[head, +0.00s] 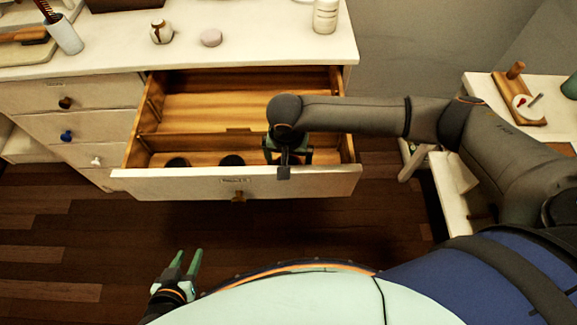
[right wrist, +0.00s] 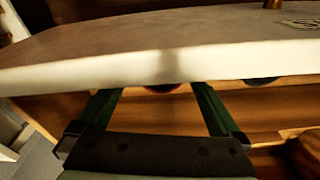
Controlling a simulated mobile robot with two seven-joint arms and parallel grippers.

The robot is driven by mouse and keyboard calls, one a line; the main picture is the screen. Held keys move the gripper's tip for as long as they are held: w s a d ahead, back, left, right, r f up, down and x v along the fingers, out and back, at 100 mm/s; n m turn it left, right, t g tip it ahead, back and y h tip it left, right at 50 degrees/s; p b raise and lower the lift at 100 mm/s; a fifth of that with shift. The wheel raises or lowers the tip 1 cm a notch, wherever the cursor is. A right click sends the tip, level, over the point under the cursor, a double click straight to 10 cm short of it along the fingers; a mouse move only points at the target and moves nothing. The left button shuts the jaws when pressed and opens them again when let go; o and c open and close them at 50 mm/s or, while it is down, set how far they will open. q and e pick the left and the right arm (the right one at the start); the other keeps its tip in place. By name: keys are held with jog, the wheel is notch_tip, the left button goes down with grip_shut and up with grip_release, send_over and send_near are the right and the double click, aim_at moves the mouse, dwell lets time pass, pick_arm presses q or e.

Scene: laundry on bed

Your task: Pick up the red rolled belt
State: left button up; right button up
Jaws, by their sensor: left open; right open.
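The open drawer (head: 235,182) holds dark round rolls in its front compartment: a left roll (head: 177,162) and a middle roll (head: 232,160). No red roll shows clearly in the head view; my right gripper covers the right part of that compartment. My right gripper (head: 286,160) is open, over the right front of the drawer. In the right wrist view, a dark reddish rounded shape (right wrist: 163,88) shows between and beyond the fingers, mostly hidden by a pale board edge; I cannot tell if it is the belt. My left gripper (head: 188,262) is open and empty, low over the floor.
The dresser top (head: 260,40) overhangs the back of the drawer and bears a white bottle (head: 325,16), a small jar (head: 161,32) and a pinkish oval (head: 211,38). A drawer divider (head: 205,133) lies behind the rolls. A side table (head: 490,90) stands right. Floor in front is clear.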

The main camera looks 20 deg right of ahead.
notch_tip(320, 180, down, 2)
jog(key=shift+w, duration=0.15)
jog(key=c, duration=1.2)
jog(key=shift+r, duration=0.1)
jog(key=shift+c, duration=0.6)
